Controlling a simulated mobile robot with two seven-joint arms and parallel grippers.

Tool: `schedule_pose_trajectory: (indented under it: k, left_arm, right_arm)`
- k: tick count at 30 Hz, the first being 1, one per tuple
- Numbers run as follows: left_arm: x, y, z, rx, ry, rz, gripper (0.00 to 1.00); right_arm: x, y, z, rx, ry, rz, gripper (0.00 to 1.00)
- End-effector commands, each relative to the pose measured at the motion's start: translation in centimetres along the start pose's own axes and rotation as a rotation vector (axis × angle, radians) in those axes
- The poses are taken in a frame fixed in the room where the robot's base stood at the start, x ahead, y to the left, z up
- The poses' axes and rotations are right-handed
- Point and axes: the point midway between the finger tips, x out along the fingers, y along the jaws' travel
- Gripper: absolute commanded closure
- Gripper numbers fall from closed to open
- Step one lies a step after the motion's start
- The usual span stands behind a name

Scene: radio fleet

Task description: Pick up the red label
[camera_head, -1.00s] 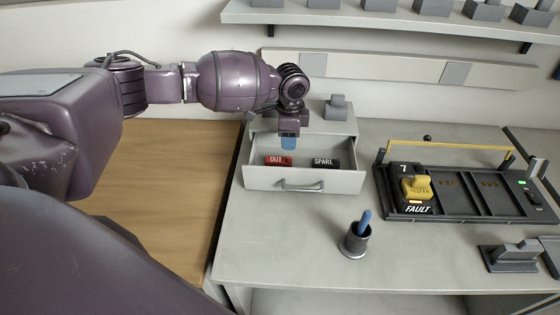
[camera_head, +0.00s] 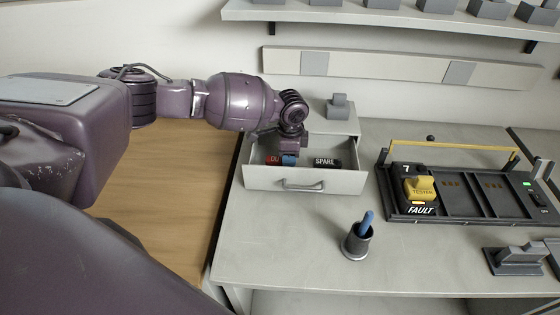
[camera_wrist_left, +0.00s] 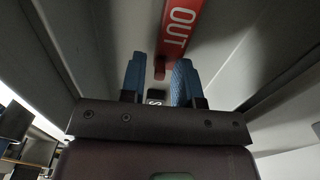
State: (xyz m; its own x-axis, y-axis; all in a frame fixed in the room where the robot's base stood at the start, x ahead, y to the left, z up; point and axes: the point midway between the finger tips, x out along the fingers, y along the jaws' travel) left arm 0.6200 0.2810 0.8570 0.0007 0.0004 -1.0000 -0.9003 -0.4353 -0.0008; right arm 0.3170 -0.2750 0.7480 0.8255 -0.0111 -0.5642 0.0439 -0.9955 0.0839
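The red label (camera_head: 271,160), marked OUT, lies in the open drawer (camera_head: 262,180), its right part hidden behind my left gripper in the head view. My left gripper (camera_head: 289,160) points down into the drawer, its blue fingertips at the label's right part. In the left wrist view the gripper (camera_wrist_left: 160,78) is open, its blue fingers apart. The red label (camera_wrist_left: 180,28) runs from the top edge to just beyond the gap between them. I cannot tell if they touch it. My right gripper is not in view.
A black SPARE label (camera_head: 326,162) lies in the drawer to the right. A cup (camera_head: 356,243) with a blue-handled item stands in front.

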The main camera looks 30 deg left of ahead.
Motion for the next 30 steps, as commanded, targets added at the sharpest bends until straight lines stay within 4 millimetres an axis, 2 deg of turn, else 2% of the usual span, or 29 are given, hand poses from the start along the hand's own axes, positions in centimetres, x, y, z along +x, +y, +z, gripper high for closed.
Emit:
schedule_pose_trajectory:
  k: [1, 5, 6, 17, 20, 30]
  left_arm:
    - [0.0, 0.0, 0.0, 0.0, 0.0, 0.0, 0.78]
    - [0.0, 0.0, 0.0, 0.0, 0.0, 0.0, 0.98]
    - [0.0, 0.0, 0.0, 0.0, 0.0, 0.0, 1.0]
    - [-0.6, -0.1, 0.0, -0.001, 0.0, -0.001, 1.0]
    - [-1.8, -0.1, 0.0, -0.001, 0.002, -0.003, 1.0]
    - [-7.8, 0.0, 0.0, 0.001, 0.002, -0.002, 1.0]
  right_arm:
    - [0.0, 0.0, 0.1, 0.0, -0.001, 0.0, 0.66]
    - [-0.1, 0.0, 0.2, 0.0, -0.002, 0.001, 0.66]
    - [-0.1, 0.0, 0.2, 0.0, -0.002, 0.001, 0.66]
    - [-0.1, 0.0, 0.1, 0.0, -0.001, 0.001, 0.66]
    - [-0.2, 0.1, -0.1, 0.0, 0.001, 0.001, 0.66]
    - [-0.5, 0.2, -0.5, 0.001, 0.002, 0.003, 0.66]
